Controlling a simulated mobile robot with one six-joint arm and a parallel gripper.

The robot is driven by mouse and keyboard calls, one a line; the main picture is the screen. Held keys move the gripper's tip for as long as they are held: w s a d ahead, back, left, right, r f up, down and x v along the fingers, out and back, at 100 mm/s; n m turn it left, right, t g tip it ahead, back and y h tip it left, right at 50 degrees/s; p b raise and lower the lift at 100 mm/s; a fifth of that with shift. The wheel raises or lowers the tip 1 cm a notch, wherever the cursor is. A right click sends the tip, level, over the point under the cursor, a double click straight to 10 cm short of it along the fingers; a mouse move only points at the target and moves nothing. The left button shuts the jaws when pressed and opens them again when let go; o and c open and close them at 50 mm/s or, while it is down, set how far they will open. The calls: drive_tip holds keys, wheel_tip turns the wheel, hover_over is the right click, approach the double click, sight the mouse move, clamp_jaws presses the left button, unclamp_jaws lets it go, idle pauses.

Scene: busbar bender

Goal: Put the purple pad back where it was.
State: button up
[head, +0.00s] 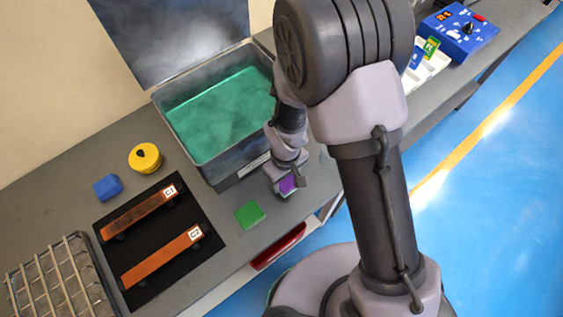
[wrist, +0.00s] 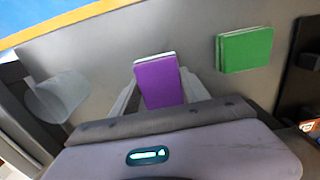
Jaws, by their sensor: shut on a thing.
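The purple pad (wrist: 160,82) is held between the two fingers of my gripper (wrist: 160,98) in the wrist view. In the head view the purple pad (head: 287,184) shows just under my gripper (head: 286,186), over the grey bench in front of the steel tank. My gripper is shut on it. Whether the pad touches the bench is hard to tell. A green pad (head: 249,215) lies flat on the bench to the left of my gripper; it shows to the right in the wrist view (wrist: 244,49).
The open tank (head: 212,172) of green liquid stands behind. Two copper bars, C1 (head: 140,213) and C2 (head: 160,258), lie on a black mat. A blue block (head: 106,187), a yellow round thing (head: 145,159) and a wire basket (head: 60,285) are at left. A clear cup (wrist: 62,95) stands beside the pad.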

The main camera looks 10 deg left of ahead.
sight(286, 187)
drive_tip(key=shift+s+d+f+b, duration=0.1)
drive_tip(key=shift+s+f+b, duration=0.1)
drive_tip(key=shift+f+b, duration=0.25)
drive_tip(key=shift+s+d+f+b, duration=0.15)
drive_tip(key=shift+s+f+b, duration=0.1)
drive_tip(key=shift+f, duration=0.35)
drive_tip(key=shift+s+d+f+b, duration=0.1)
drive_tip(key=shift+s+f+b, duration=0.15)
drive_tip(key=shift+f, duration=0.3)
drive_tip(key=o, duration=1.3)
drive_tip(key=shift+w, duration=0.1)
drive_tip(key=shift+r, duration=0.1)
